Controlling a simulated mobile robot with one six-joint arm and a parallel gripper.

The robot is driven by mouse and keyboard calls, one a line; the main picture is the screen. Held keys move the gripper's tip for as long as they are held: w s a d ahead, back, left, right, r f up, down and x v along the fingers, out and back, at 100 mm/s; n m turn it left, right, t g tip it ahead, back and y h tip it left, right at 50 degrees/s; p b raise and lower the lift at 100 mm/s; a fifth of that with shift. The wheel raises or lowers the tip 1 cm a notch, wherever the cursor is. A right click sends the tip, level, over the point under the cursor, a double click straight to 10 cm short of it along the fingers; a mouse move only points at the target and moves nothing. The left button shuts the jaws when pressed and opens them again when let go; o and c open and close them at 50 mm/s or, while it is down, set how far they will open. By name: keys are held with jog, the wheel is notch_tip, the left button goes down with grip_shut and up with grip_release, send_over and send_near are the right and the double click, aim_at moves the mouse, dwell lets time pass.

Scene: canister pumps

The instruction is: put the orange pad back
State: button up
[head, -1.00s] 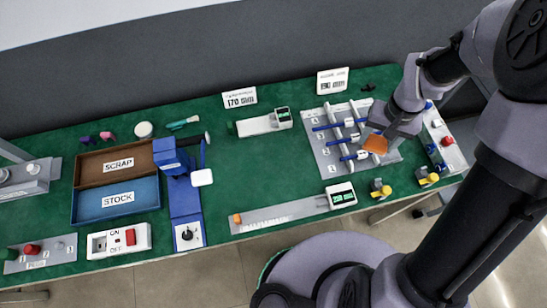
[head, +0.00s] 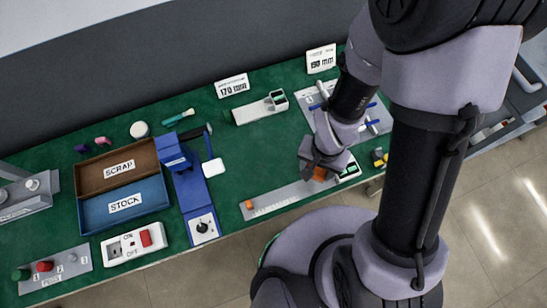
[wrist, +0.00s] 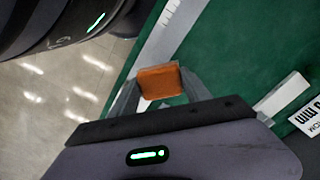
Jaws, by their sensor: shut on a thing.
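The orange pad (wrist: 160,82) is held between the two fingers of my gripper (wrist: 158,94) in the wrist view. The pad also shows in the head view (head: 320,174), partly covered by my gripper (head: 318,168). It is over the right part of the grey ruler strip (head: 282,199), close to the white display unit (head: 349,171) at that end. I cannot tell how high the pad is above the strip. A small orange block (head: 249,204) sits at the strip's left end.
A grey rack with blue rods (head: 372,122) stands behind my arm, partly hidden. A blue press (head: 190,190) stands left of the strip, beside the brown scrap bin (head: 86,181) and blue stock bin (head: 90,217).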

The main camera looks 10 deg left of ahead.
jog(key=b, duration=0.2)
send_over(273, 156)
jog(key=shift+s+d+f, duration=0.15)
jog(key=shift+d+f, duration=0.2)
jog(key=shift+f, duration=0.25)
jog(key=shift+a+f, duration=0.1)
jog(key=shift+a, duration=0.2)
notch_tip(273, 156, down, 4)
jog(key=shift+r+b, duration=0.2)
jog(key=shift+b, duration=0.6)
jog(key=shift+r, duration=0.2)
jog(key=shift+f, duration=0.15)
jog(key=o, duration=1.2)
